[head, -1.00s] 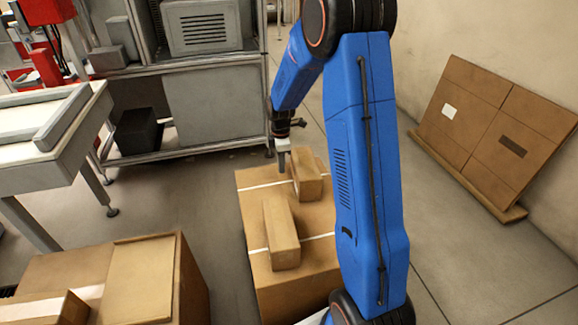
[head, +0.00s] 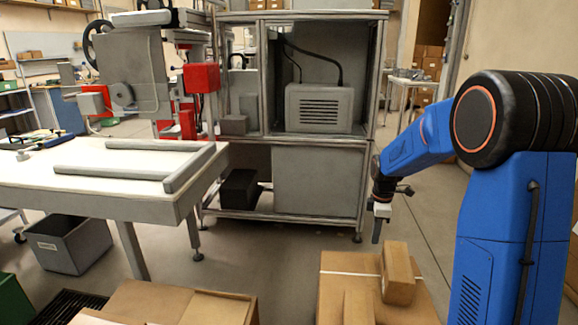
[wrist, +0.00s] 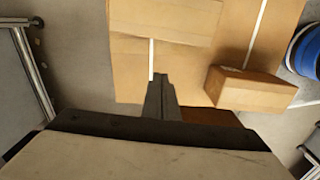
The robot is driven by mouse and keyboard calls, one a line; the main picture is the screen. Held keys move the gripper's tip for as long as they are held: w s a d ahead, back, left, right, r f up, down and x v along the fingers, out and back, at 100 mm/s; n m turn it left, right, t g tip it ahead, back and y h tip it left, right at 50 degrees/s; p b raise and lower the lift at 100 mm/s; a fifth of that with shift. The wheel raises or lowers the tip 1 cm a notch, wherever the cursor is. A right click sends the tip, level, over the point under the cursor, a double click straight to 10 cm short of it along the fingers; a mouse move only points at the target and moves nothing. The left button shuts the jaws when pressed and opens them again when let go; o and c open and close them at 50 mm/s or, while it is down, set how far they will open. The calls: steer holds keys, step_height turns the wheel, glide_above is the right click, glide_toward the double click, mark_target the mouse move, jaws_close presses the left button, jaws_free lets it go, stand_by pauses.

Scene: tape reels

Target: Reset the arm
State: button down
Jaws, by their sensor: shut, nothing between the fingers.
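My gripper (head: 377,230) hangs pointing down from my blue arm at the right of the head view. It is above and a little behind the large cardboard box, apart from it. In the wrist view its fingers (wrist: 161,85) are together with nothing between them. The large box (head: 345,264) has a pale tape strip and carries two small cartons. One small carton (head: 397,273) stands just right of the gripper and also shows in the wrist view (wrist: 248,88). The other carton (head: 358,304) is cut off by the head view's lower edge.
A white-topped table (head: 90,180) stands at left. A grey metal cabinet (head: 318,180) is behind the gripper. Another open-looking cardboard box (head: 215,308) is at the lower left. Clear floor (head: 270,250) lies between the boxes and the cabinet.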

steer(key=s+a+r+m+t, duration=0.15)
steer(key=s+r+m, duration=0.35)
steer(key=s, duration=0.5)
steer(key=s+a+r+m+t, duration=0.1)
steer(key=s+a+r+m, duration=0.15)
steer(key=s+r, duration=0.6)
steer(key=s+a+f+m+t, duration=0.1)
steer(key=s+m, duration=0.6)
steer(key=s, duration=1.2)
steer(key=shift+a+f+t, duration=0.15)
steer(key=shift+a+t, duration=0.4)
steer(key=shift+a, duration=0.55)
steer(key=shift+s, duration=0.1)
